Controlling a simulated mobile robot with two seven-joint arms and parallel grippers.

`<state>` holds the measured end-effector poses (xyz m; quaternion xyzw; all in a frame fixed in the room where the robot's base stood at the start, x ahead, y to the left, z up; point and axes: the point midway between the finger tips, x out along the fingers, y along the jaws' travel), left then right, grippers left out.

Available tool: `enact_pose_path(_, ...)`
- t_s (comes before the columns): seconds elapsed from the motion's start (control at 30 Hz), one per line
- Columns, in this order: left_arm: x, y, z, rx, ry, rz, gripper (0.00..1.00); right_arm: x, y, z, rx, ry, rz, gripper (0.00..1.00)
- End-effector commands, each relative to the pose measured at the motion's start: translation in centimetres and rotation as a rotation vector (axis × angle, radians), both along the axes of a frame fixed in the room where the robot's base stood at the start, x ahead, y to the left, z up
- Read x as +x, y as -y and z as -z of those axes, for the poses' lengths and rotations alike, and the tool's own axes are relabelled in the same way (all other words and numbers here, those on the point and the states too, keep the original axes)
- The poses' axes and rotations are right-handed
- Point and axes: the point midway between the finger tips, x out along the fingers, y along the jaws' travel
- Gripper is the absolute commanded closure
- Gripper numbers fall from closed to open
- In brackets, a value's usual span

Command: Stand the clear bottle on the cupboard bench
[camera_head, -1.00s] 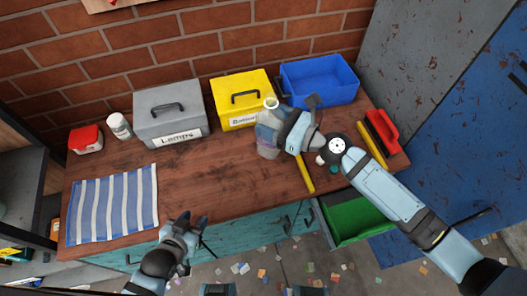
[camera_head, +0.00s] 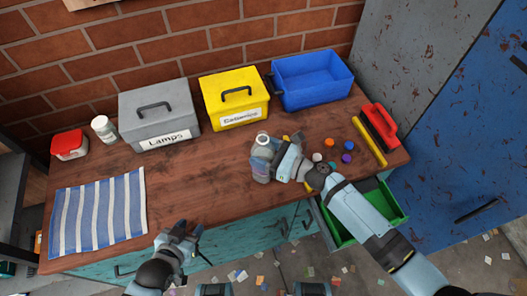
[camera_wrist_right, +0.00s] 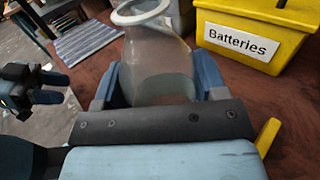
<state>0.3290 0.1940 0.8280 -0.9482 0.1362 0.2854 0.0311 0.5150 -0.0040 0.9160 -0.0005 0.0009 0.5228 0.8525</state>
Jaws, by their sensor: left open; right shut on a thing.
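The clear bottle (camera_head: 262,167) is upright over the wooden cupboard bench (camera_head: 190,190), in front of the yellow box. My right gripper (camera_head: 266,160) is shut on it from the right. In the right wrist view the bottle (camera_wrist_right: 158,60) sits between the two blue fingers, its open mouth toward the top. Its base is hidden there, and I cannot tell if it touches the bench. My left gripper (camera_head: 187,232) is open and empty at the bench's front edge.
A grey Lamps box (camera_head: 160,113), yellow Batteries box (camera_head: 235,98) and blue bin (camera_head: 312,80) line the back. A striped cloth (camera_head: 97,215) lies left. A green drawer (camera_head: 385,205) stands open.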

Motion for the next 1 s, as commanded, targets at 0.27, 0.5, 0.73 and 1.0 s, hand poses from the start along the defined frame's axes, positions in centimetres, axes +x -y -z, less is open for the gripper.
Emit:
enact_pose_path(0.27,-0.1,0.0,0.4,0.001,-0.002,0.000,0.57,0.0,0.0,0.3,0.000,0.000,0.000,0.83)
enact_pose_path(0.5,-0.1,0.0,0.4,0.001,-0.002,0.000,0.57,0.0,0.0,0.3,0.000,0.000,0.000,0.09)
enact_pose_path(0.73,-0.1,0.0,0.1,0.000,-0.001,0.001,0.57,0.0,0.0,0.0,0.000,0.000,0.000,0.09)
enact_pose_path(1.0,0.0,0.1,-0.4,-0.001,0.002,0.001,0.57,-1.8,3.4,0.0,-0.002,-0.002,0.001,0.09)
